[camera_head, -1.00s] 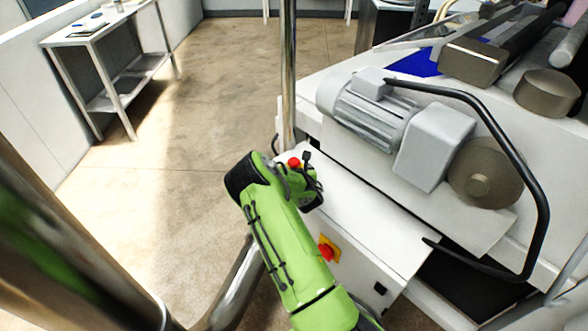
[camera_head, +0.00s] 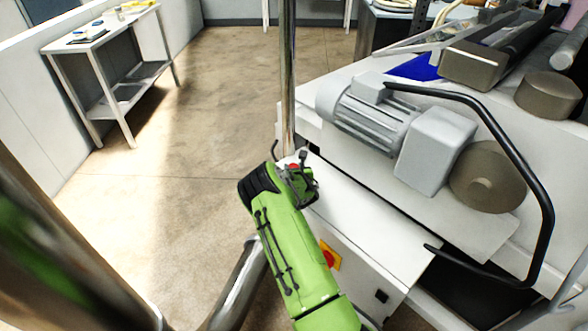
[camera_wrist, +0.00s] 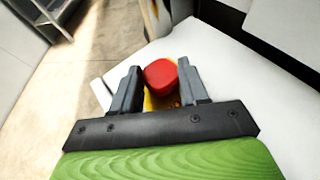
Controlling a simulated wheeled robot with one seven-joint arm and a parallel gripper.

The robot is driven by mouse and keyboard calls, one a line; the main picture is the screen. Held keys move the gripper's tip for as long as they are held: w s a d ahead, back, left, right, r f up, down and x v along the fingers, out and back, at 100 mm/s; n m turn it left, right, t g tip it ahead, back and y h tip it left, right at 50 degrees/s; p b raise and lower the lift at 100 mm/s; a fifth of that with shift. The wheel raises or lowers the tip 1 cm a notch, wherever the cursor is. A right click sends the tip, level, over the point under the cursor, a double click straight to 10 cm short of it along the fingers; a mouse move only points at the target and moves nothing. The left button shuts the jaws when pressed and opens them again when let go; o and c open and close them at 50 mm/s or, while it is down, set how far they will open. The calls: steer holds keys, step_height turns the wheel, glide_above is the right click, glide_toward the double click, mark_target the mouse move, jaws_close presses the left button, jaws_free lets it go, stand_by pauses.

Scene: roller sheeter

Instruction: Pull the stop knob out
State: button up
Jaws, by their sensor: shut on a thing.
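The red stop knob (camera_wrist: 160,76) sits on a yellow base in the wrist view, between the two grey fingers of my gripper (camera_wrist: 160,68). The fingers are closed on it from both sides, and the knob's top shows above the black gripper body. In the head view, only a small red part of the knob (camera_head: 293,166) shows at the corner of the white machine housing. My gripper (camera_head: 301,168) and green wrist hide the rest of it there.
A red and yellow switch (camera_head: 329,257) is on the front face of the white housing, beside my arm. A grey motor (camera_head: 365,115) and a black bar (camera_head: 515,150) stand to the right. A metal post (camera_head: 288,80) rises behind; open floor lies left.

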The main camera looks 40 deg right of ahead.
jaws_close()
steer(key=shift+r+p, duration=0.65)
steer(key=shift+p, duration=0.25)
steer(key=shift+w+f, duration=0.1)
steer(key=o, duration=1.2)
jaws_free()
steer(key=p+v, duration=0.6)
steer(key=v, duration=1)
